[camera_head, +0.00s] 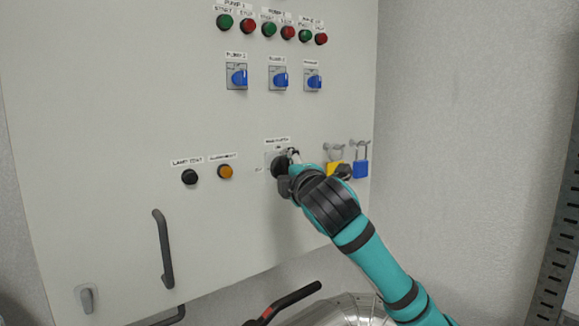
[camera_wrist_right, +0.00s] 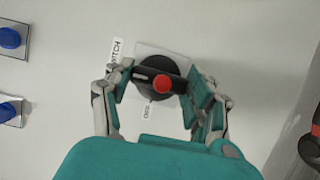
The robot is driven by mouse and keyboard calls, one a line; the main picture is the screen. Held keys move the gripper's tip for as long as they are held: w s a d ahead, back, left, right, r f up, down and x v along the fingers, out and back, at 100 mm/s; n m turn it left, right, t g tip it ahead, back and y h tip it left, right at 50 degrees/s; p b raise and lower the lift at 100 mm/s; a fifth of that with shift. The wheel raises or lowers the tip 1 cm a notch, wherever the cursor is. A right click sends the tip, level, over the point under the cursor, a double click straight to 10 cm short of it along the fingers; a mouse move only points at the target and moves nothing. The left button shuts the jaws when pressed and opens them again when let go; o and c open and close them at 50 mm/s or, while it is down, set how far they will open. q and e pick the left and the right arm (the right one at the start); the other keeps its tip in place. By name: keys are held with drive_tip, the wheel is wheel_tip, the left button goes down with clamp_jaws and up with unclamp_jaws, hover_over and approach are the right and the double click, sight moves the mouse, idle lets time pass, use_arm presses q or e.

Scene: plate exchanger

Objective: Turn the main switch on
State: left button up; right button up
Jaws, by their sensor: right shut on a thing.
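The main switch (camera_head: 279,164) sits low on the white cabinet panel, below a small label, mostly hidden behind my right gripper (camera_head: 289,167) in the head view. In the right wrist view the switch is a round black knob (camera_wrist_right: 148,76) with a black bar handle and a red spot, on a pale square plate. My right gripper (camera_wrist_right: 163,86) has one finger at each end of the handle and is shut on it. The handle lies across the picture, slightly tilted. My left gripper is not in view.
A yellow padlock (camera_head: 334,168) and a blue padlock (camera_head: 361,168) hang just right of the switch. A black button (camera_head: 189,177) and an orange one (camera_head: 225,172) are to its left. Blue rotary switches (camera_head: 239,77) are above. A grey door handle (camera_head: 163,248) sticks out lower left.

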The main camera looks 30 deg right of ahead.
idle(0.5)
drive_tip(key=o, duration=1.2)
drive_tip(key=v, duration=1.2)
